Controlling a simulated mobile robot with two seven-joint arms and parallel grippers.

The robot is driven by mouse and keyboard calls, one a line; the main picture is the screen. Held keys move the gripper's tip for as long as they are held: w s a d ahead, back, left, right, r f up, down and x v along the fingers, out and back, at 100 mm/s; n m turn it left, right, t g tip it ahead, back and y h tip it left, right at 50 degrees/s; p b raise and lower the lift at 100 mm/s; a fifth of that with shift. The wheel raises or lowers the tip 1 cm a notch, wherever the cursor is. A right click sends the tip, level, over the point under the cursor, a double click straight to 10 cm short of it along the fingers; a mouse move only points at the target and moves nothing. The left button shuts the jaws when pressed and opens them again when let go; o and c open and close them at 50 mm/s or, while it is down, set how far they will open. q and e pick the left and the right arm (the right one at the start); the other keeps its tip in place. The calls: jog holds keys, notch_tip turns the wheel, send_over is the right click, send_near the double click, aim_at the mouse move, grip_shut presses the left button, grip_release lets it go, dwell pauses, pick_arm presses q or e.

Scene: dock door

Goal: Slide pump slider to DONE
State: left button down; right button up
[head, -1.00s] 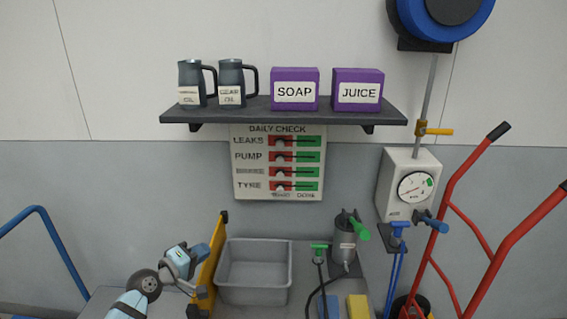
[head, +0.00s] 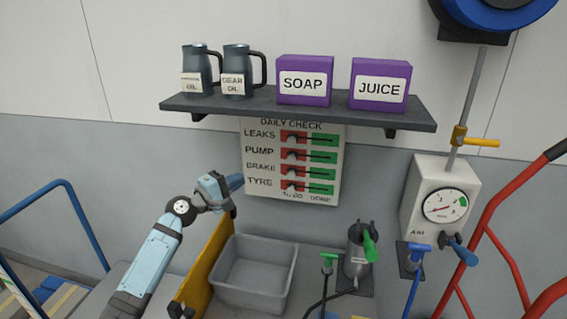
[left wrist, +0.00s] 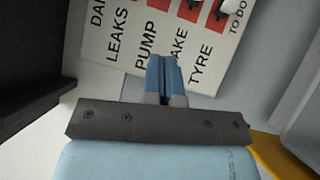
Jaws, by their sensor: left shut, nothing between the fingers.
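The daily check board (head: 262,190) hangs on the wall under the shelf, with rows LEAKS, PUMP, BRAKE and TYRE. The pump slider (head: 292,156) sits at the left, over the red part of its track, away from the green DONE end. The other sliders also sit at the red side. My left gripper (head: 236,183) is shut and empty, just left of the board near the TYRE row. In the left wrist view its fingers (left wrist: 161,75) point at the board (left wrist: 128,58), below the PUMP label. My right gripper is out of view.
The shelf (head: 300,112) juts out above the board, with jugs and purple boxes on it. A grey bin (head: 255,300) and a yellow panel (head: 207,262) stand below. A pump device (head: 358,250) and a gauge box (head: 441,190) are at the right.

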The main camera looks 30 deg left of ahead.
pick_arm(q)
jog(key=p, duration=0.3)
send_near(292, 157)
jog(key=w+a, duration=0.3)
jog(key=w, duration=0.3)
jog(key=d, duration=0.2)
jog(key=w+d+p, duration=0.1)
jog(key=shift+d+f, duration=0.1)
jog(key=shift+f, duration=0.2)
jog(key=w+d, duration=0.2)
jog(key=d, duration=0.7)
jog(key=shift+p, duration=0.45)
jog(key=shift+w+d, duration=0.1)
